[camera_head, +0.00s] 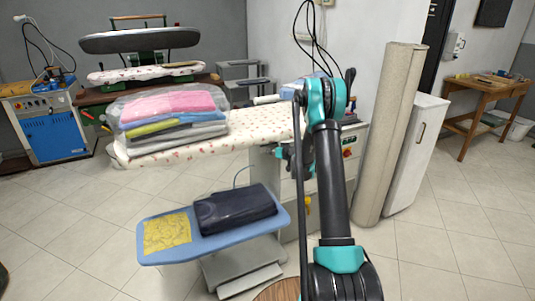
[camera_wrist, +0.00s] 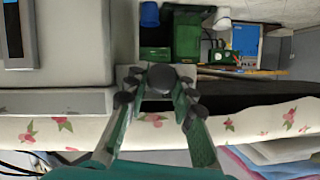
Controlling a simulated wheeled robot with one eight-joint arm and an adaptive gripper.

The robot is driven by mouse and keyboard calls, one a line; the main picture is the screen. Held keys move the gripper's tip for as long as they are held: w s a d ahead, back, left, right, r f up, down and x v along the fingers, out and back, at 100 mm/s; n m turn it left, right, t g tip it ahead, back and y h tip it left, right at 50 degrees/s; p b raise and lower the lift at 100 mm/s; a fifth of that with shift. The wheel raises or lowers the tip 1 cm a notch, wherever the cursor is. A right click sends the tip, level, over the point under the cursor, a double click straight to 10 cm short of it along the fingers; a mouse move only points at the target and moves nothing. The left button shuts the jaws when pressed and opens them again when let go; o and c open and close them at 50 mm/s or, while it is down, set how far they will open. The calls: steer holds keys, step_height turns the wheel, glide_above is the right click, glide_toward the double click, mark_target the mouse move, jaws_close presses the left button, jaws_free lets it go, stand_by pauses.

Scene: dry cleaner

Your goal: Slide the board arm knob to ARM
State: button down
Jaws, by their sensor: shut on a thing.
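In the wrist view, a dark round knob (camera_wrist: 161,77) sits on a grey metal block at the edge of the ironing board. My gripper (camera_wrist: 157,97) has one green-and-black finger on each side of the knob and is shut on it. In the head view, my gripper (camera_head: 282,152) is mostly hidden behind my arm, beside the front of the ironing unit. The knob is hidden there. I cannot read any ARM marking. The flower-patterned board (camera_head: 262,125) extends left from the unit and also crosses the wrist view (camera_wrist: 235,123).
A plastic-wrapped stack of folded clothes (camera_head: 172,108) lies on the board's left end. A blue lower shelf (camera_head: 160,257) holds a dark folded garment (camera_head: 235,208) and a yellow cloth (camera_head: 167,233). A beige roll (camera_head: 393,130) and white cabinet (camera_head: 415,155) stand right of my arm.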

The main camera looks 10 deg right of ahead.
steer(key=c, duration=1.3)
jaws_free()
steer(key=shift+o, duration=0.2)
steer(key=shift+s, duration=0.1)
steer(key=v, duration=1.2)
